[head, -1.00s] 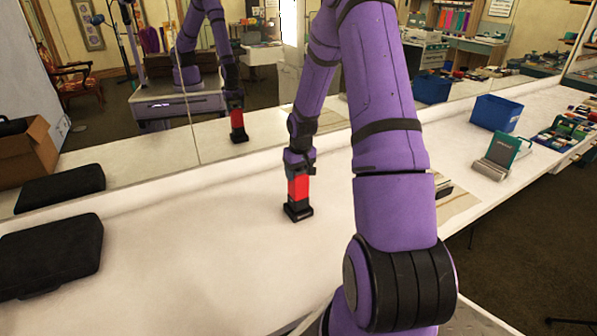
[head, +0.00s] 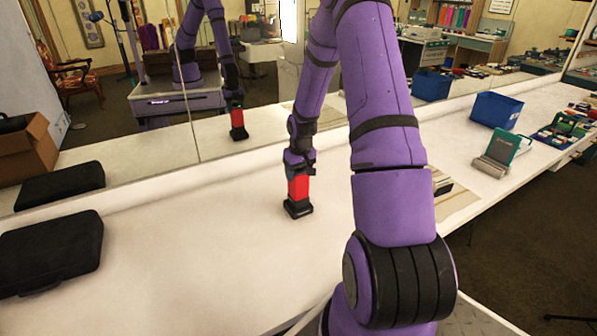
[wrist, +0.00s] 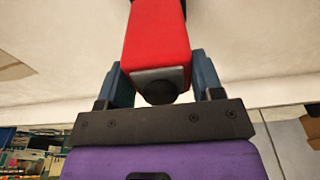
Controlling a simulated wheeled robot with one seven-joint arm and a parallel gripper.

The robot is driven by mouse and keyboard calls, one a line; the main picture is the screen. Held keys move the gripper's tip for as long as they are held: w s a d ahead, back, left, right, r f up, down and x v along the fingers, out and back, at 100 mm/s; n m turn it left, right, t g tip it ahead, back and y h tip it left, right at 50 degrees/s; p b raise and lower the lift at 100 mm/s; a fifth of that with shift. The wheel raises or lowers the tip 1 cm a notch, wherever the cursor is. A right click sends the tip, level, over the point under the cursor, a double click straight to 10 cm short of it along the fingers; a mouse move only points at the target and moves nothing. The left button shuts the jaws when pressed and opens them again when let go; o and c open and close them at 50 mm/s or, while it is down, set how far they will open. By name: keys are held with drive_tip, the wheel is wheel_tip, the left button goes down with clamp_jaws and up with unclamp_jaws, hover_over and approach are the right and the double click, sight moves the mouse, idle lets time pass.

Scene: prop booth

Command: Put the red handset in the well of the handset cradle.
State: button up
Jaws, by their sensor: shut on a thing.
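The red handset (head: 298,187) stands upright on the white counter, in the middle of the head view. Its lower end meets the black handset cradle (head: 299,210), and the cradle's well is hidden from view. I cannot tell how deep the handset sits. My gripper (head: 298,172) is above the cradle, shut on the upper part of the handset. In the wrist view the handset (wrist: 158,38) lies between the two blue-grey fingers of my gripper (wrist: 160,78). Something black at the top edge there is mostly cut off.
A blue bin (head: 496,111) and a green-and-grey device (head: 499,152) stand at the right. A mirror (head: 150,140) runs along the back. The counter left of the cradle is clear.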

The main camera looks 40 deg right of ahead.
drive_tip(key=shift+f, duration=0.55)
idle(0.5)
drive_tip(key=o, duration=1.7)
drive_tip(key=shift+c, duration=0.2)
drive_tip(key=shift+r, duration=0.1)
drive_tip(key=shift+r, duration=3.4)
